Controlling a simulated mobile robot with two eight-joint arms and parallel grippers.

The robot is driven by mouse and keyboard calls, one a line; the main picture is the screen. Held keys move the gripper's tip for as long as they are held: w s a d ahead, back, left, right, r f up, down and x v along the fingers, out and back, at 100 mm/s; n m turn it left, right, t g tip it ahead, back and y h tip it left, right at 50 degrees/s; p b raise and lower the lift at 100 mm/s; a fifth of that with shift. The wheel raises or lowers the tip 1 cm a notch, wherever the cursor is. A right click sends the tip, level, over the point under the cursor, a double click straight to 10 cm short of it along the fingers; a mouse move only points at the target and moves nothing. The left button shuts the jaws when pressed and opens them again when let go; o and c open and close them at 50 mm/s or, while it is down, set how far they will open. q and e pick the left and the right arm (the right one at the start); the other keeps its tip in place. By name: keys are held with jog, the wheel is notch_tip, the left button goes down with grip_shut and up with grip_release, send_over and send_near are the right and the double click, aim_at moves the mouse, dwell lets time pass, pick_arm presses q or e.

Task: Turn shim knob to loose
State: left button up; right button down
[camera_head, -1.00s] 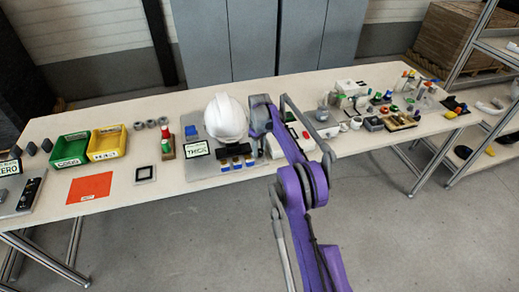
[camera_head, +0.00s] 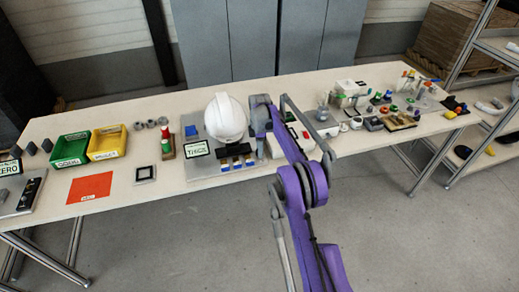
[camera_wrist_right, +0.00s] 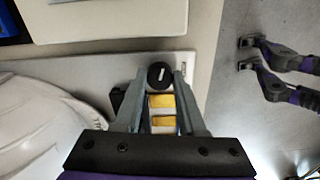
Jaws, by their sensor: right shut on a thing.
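A round black knob (camera_wrist_right: 160,75) with a short white mark shows in the right wrist view. Its mark lies nearly level in that picture. My right gripper (camera_wrist_right: 160,84) is shut on the knob, with one finger on either side. In the head view my right arm reaches over the table beside the white helmet shell (camera_head: 225,116), and its purple links partly hide the gripping spot. The helmet also shows at the left of the right wrist view (camera_wrist_right: 45,115). My left gripper is not in the head view.
Two yellow-and-white blocks (camera_wrist_right: 163,101) sit in line with the knob. Green (camera_head: 70,149) and yellow (camera_head: 107,142) bins and an orange mat (camera_head: 90,187) lie farther left. Small parts crowd the table's right end.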

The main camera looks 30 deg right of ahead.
jog(key=shift+n, duration=1.5)
jog(key=c, duration=0.5)
grip_release()
notch_tip(320, 180, up, 11)
jog(key=shift+p, duration=0.45)
